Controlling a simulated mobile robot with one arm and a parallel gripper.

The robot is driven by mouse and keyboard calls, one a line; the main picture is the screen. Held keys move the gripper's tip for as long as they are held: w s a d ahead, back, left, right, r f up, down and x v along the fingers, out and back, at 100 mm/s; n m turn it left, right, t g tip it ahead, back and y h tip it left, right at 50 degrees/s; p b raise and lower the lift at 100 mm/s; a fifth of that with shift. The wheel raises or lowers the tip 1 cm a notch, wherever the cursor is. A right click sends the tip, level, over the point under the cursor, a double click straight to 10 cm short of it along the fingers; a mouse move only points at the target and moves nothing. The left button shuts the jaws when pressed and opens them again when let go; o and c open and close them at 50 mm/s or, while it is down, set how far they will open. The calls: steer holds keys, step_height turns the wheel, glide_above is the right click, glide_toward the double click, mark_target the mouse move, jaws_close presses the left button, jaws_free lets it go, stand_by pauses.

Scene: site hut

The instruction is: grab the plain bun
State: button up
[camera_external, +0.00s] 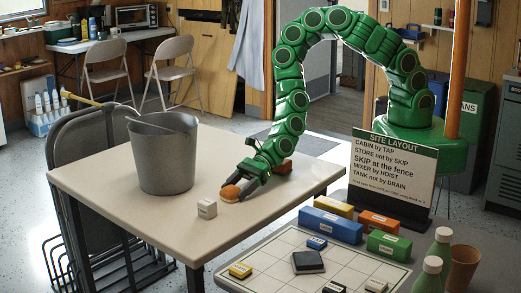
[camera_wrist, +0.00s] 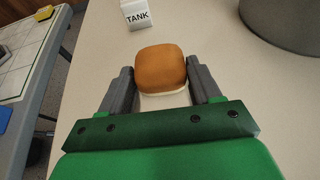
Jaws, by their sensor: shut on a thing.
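A plain bun (camera_external: 230,194), smooth and golden brown with a pale underside, is at the middle of the beige table (camera_external: 110,178). It also shows in the wrist view (camera_wrist: 161,68), between the two dark fingers. My gripper (camera_external: 243,185) is shut on this bun, one finger on each side, with the bun low at the tabletop. I cannot tell whether it touches the table. My gripper also shows in the wrist view (camera_wrist: 160,88). Another brown, bun-like thing (camera_external: 284,167) lies behind my arm, partly hidden, so its top cannot be made out.
A white block marked TANK (camera_external: 207,208) stands just left of the bun, also in the wrist view (camera_wrist: 136,15). A large grey bucket (camera_external: 163,155) stands on the table's left. A grey side table with a board (camera_external: 270,262), coloured blocks and bottles is in front.

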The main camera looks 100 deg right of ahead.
steer(key=shift+r, duration=5)
